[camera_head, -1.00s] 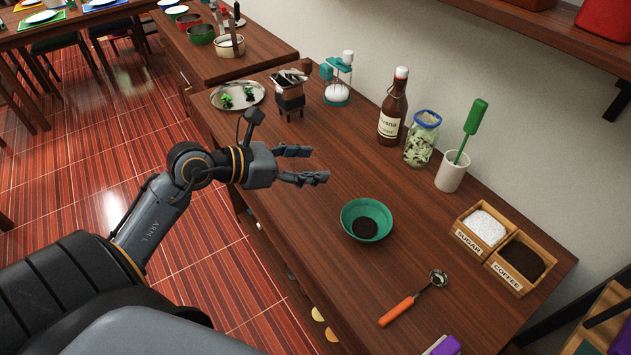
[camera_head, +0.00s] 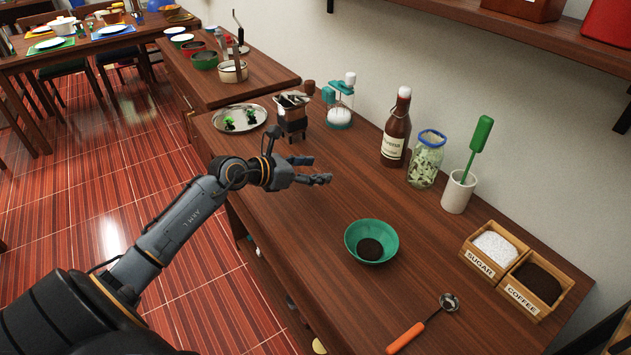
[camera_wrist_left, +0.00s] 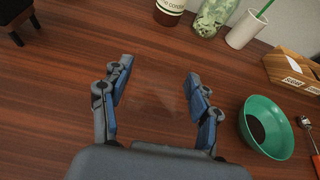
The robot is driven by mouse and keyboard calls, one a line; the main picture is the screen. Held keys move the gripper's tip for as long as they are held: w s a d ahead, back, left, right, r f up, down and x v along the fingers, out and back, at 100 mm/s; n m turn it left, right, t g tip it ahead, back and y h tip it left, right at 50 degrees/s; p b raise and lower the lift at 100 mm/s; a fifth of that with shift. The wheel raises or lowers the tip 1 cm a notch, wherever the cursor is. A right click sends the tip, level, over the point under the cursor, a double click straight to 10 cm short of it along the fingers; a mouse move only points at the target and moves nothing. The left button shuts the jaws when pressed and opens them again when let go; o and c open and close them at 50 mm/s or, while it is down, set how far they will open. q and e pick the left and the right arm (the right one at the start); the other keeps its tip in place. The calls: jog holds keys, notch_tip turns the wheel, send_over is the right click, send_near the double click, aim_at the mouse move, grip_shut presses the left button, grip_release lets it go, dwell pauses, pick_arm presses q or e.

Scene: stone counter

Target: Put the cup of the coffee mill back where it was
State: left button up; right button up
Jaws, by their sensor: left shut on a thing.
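My left gripper (camera_head: 319,170) is over the counter, in front of the coffee mill and to its right. In the left wrist view its two fingers (camera_wrist_left: 160,72) stand apart, shut on a faint, see-through thing (camera_wrist_left: 158,98), which looks like a clear cup; its outline is hard to make out. In the head view I cannot pick this cup out. The coffee mill (camera_head: 292,118) looks like a dark wooden body on short legs with a metal top, near the back left of the counter. Its legs show at the upper left corner of the wrist view (camera_wrist_left: 20,22). My right gripper is not in view.
A green bowl (camera_head: 352,239) with dark grounds stands right of the gripper. A teal and glass device (camera_head: 340,110), a bottle (camera_head: 395,135), a jar (camera_head: 425,160) and a white holder (camera_head: 458,192) line the wall. A metal tray (camera_head: 262,115) lies left of the mill.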

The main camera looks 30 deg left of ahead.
pick_arm(q)
jog(key=shift+w+a+f, duration=0.15)
jog(key=shift+w+f, duration=0.3)
jog(key=shift+f, duration=0.1)
jog(key=shift+w+a+f, duration=0.15)
jog(key=shift+w+f, duration=0.25)
jog(key=shift+f, duration=0.1)
jog(key=f, duration=0.3)
jog(key=shift+w+f, duration=0.2)
jog(key=shift+f, duration=0.05)
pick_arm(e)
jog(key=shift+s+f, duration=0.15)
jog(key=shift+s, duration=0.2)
pick_arm(q)
jog(key=shift+f, duration=0.15)
jog(key=o, duration=1.2)
jog(key=shift+c, duration=0.2)
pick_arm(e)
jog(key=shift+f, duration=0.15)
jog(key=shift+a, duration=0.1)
